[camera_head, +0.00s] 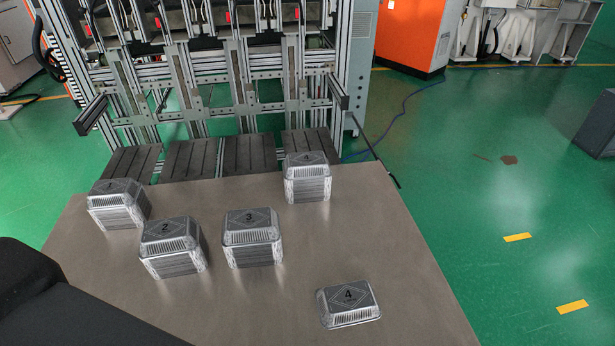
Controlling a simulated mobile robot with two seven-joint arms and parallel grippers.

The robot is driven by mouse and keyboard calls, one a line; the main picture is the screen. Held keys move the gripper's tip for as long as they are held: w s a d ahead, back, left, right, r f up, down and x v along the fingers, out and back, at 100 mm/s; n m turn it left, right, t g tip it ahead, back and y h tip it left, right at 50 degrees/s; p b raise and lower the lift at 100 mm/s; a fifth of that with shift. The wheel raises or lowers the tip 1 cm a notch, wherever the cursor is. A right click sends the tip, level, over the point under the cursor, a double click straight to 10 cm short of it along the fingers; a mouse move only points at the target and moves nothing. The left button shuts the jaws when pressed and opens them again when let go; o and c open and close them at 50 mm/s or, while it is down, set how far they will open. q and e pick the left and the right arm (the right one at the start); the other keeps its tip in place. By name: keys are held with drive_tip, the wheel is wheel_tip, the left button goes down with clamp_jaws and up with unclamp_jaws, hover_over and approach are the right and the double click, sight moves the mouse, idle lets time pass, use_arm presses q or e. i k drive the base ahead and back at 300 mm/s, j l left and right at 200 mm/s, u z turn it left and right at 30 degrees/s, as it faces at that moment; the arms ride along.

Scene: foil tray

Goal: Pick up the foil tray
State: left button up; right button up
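A single foil tray (349,304), upside down and marked 4, lies alone on the table near its front right. Several stacks of like trays stand behind it: a stack marked 2 (172,247), a stack marked 3 (252,238), a stack that looks marked 4 (307,177) at the back right, and a stack at the far left (117,204) whose mark is hard to read. A dark part of my arm fills the lower left corner. Neither gripper shows, and nothing is seen touching the trays.
The brown table (400,250) is bare around the single tray and along its right side. A metal frame machine (215,70) with dark slotted plates (192,160) stands against the table's far edge. Green floor lies to the right.

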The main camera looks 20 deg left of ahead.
sight(340, 305)
drive_tip(key=i+l, duration=0.15)
drive_tip(key=l, duration=0.2)
drive_tip(key=i+l, duration=0.15)
drive_tip(key=l, duration=0.15)
drive_tip(key=i+l, duration=0.15)
drive_tip(key=l, duration=0.2)
drive_tip(key=i+l, duration=0.15)
drive_tip(key=l, duration=0.15)
